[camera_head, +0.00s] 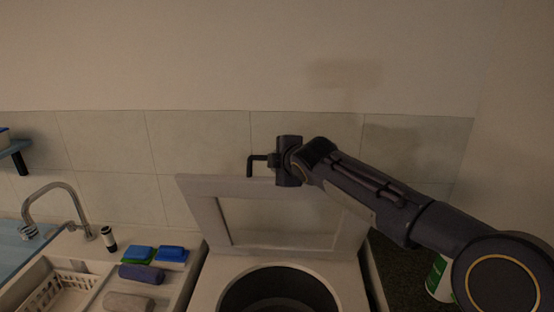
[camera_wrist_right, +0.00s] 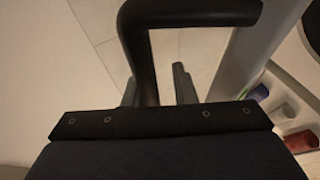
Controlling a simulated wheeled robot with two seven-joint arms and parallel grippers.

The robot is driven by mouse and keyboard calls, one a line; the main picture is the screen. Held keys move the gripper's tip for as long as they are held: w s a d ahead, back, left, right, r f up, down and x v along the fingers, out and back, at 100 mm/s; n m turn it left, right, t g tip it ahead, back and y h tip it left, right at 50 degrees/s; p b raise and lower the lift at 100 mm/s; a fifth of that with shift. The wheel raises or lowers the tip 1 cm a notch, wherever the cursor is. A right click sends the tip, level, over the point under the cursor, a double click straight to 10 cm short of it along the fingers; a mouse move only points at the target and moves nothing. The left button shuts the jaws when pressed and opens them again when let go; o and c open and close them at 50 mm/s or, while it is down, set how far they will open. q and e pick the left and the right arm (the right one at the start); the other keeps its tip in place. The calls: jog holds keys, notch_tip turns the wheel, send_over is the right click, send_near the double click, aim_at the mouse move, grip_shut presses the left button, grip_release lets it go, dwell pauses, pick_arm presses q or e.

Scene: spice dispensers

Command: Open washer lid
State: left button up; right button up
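The washer (camera_head: 208,290) stands at the bottom centre of the head view, its round dark drum opening (camera_head: 278,290) uncovered. Its framed lid (camera_head: 205,205) is raised steeply in front of the tiled wall. My right gripper (camera_head: 270,160) is at the lid's top edge, its arm reaching in from the right. A black bent handle (camera_head: 251,168) shows there; in the right wrist view the handle (camera_wrist_right: 137,45) runs between my two fingers, close to the left one. A gap shows between it and the right finger. My left gripper is out of view.
Left of the washer is a counter with blue and green sponges (camera_head: 140,253), a dark bottle (camera_head: 108,239), a white basket (camera_head: 60,290) and a sink faucet (camera_head: 75,200). The tiled wall (camera_head: 100,140) is close behind the lid. A green-white container (camera_head: 437,276) stands at right, partly behind my arm.

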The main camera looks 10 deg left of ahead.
jog(key=shift+r, duration=0.15)
jog(key=b+v, duration=0.2)
jog(key=v, duration=0.5)
jog(key=shift+s+b, duration=0.35)
jog(key=shift+s, duration=0.05)
jog(key=shift+d+r, duration=0.1)
jog(key=shift+r, duration=0.05)
